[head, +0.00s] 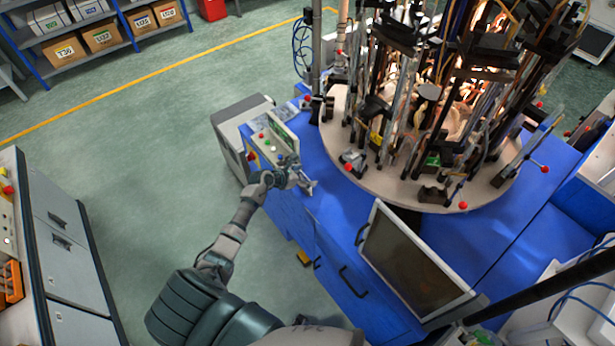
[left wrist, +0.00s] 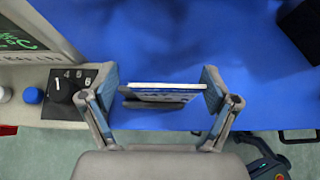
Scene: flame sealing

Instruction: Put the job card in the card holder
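My left gripper (head: 302,182) is at the near left edge of the blue machine top, beside the control panel. In the left wrist view, its two fingers (left wrist: 160,85) stand wide apart. Between them is a thin, pale-edged card (left wrist: 168,86), seen nearly edge on, with dark lettering on its face. A dark, low piece that looks like the card holder (left wrist: 132,103) shows under and beside the card. Small gaps seem to lie between card and fingers, but contact on the right is hard to tell. My right gripper is in neither view.
The control panel (head: 272,137) with buttons and a knob (left wrist: 63,90) stands close left of the gripper. A round turntable (head: 400,180) crowded with burners and clamps is behind. A tilted screen (head: 410,262) stands to the right. Blue surface (head: 335,205) between them is clear.

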